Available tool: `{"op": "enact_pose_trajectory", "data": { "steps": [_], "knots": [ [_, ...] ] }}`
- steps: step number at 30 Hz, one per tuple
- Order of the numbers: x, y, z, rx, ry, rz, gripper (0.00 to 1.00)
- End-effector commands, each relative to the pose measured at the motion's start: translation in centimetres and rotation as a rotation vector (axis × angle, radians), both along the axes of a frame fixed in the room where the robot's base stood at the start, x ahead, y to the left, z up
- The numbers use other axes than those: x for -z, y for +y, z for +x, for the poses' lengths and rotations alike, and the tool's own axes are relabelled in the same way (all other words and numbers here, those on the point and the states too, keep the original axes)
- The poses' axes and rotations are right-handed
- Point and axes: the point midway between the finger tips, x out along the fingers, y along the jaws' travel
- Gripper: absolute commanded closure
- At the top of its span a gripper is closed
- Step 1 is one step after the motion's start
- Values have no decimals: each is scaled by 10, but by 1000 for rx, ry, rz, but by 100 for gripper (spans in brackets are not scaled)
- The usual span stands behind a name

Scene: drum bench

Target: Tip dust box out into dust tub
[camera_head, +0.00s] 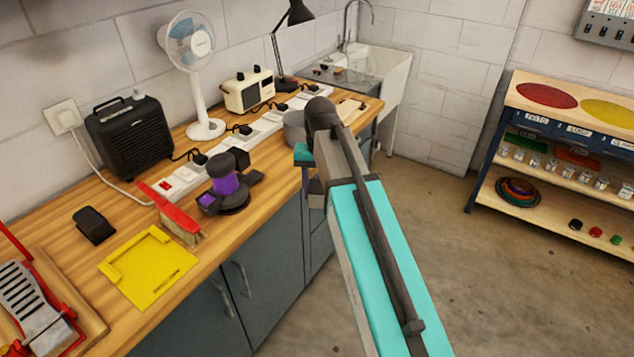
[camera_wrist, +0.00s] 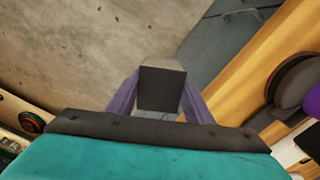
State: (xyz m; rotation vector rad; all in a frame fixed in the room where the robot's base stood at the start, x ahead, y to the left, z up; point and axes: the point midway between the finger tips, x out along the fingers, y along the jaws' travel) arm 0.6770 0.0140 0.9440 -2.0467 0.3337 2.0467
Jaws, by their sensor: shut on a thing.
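My gripper (camera_wrist: 160,108) has purple fingers, shut on a small dark grey box (camera_wrist: 162,88), which I take to be the dust box. In the wrist view the box is held by its sides, over the floor beside the bench's front edge. In the head view my arm hides most of the gripper and box. A grey round tub (camera_head: 292,127), likely the dust tub, stands on the bench behind my wrist and is partly hidden. Its inside cannot be seen.
A purple and black sander (camera_head: 226,184) sits on the wooden bench, left of my gripper. A red-handled brush (camera_head: 178,217), yellow tray (camera_head: 148,266), power strip (camera_head: 262,128), fan (camera_head: 195,60), heater (camera_head: 125,135) and radio (camera_head: 249,90) stand nearby. The floor (camera_head: 420,190) right is clear.

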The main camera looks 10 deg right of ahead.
Motion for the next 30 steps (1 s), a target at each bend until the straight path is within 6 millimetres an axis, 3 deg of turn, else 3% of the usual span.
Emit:
{"op": "enact_pose_trajectory", "data": {
  "steps": [18,30],
  "knots": [
    [0,-11,0,-674,0,0,71],
    [0,-13,0,-827,0,0,71]
  ]
}}
